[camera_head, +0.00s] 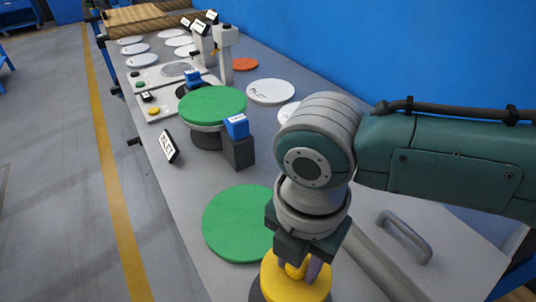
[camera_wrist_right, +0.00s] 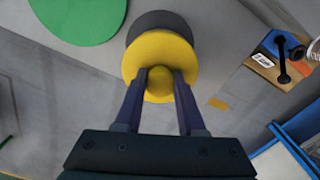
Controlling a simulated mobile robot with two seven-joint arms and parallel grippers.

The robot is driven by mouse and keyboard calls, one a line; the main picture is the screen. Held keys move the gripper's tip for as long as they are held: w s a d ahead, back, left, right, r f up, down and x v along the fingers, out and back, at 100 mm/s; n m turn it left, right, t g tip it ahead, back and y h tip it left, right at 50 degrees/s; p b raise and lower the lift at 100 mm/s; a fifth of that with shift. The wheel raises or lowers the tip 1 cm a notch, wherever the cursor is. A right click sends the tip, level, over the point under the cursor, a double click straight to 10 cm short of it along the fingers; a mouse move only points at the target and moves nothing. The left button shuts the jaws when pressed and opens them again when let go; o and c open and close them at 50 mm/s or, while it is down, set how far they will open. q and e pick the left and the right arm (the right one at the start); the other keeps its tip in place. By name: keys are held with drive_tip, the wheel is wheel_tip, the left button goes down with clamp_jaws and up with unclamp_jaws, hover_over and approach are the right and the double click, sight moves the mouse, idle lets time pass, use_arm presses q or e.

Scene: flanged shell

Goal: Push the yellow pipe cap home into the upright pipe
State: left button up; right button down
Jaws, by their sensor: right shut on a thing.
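The yellow pipe cap (camera_head: 297,290) is a round disc with a knob, at the bottom edge of the head view. My right gripper (camera_head: 300,268) comes down on it from above and is shut on its knob. In the right wrist view the two fingers of my right gripper (camera_wrist_right: 160,84) stand on either side of the knob of the cap (camera_wrist_right: 160,50). The dark grey upright pipe (camera_wrist_right: 160,19) shows behind the cap, with a sliver also in the head view (camera_head: 256,294). The cap hides the pipe's mouth, so I cannot tell how deep it sits. My left gripper is out of view.
A green disc (camera_head: 235,222) lies flat on the grey bench just left of my right gripper. A raised green disc (camera_head: 212,104) and a dark block with a blue top (camera_head: 238,142) stand farther back. A metal handle (camera_head: 404,236) is at the right. A blue wall runs behind.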

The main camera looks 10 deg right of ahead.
drive_tip(key=shift+f, duration=0.15)
drive_tip(key=shift+c, duration=2.1)
unclamp_jaws()
wheel_tip(320, 180, up, 10)
drive_tip(key=shift+p, duration=0.6)
